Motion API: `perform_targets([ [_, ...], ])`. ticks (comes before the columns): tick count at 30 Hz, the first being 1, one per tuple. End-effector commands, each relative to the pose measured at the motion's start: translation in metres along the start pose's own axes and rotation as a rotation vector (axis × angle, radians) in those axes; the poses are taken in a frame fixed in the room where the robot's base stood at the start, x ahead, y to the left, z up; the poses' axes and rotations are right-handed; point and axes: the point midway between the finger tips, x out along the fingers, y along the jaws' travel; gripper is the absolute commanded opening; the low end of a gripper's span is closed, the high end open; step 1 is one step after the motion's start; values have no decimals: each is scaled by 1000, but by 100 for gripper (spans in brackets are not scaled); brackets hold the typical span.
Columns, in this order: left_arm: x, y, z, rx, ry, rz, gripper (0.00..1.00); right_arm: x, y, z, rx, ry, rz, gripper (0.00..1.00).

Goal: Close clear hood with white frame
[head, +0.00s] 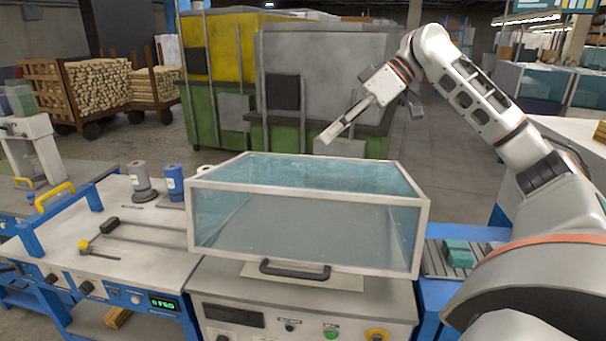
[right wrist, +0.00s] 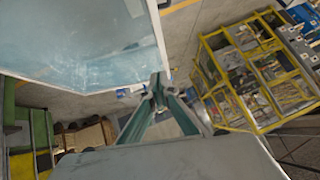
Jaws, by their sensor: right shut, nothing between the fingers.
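The clear hood with its white frame (head: 410,200) is in the middle of the head view, over the top of the grey machine cabinet (head: 245,290). Its tinted panes face up and toward me. Its lower front edge looks low over the cabinet top; I cannot tell whether it rests fully there. A black handle (head: 295,270) shows at the lower front edge. My right gripper (head: 327,138) is shut and empty, above the hood's far side. In the right wrist view the shut fingertips (right wrist: 158,88) are beside a hood pane (right wrist: 80,40), apparently apart from it. My left gripper is out of view.
A blue-framed bench (head: 150,245) with a grey and a blue canister (head: 173,182) stands to the left. A small conveyor (head: 460,262) with a teal block is to the right. Green, yellow and grey cabinets (head: 320,80) stand behind. Log carts are at back left.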

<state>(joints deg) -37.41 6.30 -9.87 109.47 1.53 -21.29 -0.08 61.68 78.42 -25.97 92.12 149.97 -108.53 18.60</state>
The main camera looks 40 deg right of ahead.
Motion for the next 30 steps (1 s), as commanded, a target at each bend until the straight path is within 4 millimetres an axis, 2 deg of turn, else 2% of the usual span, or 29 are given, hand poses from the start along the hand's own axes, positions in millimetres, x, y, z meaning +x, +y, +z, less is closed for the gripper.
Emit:
perform_targets([
  [5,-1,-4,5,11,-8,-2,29,22,-1,1,-1,-3,-4,0],
  [17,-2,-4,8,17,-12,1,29,101,-1,0,-2,0,-5,0],
  [24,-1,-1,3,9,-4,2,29,118,0,20,1,-2,1,0],
  [30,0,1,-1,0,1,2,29,125,0,27,-1,1,0,0],
])
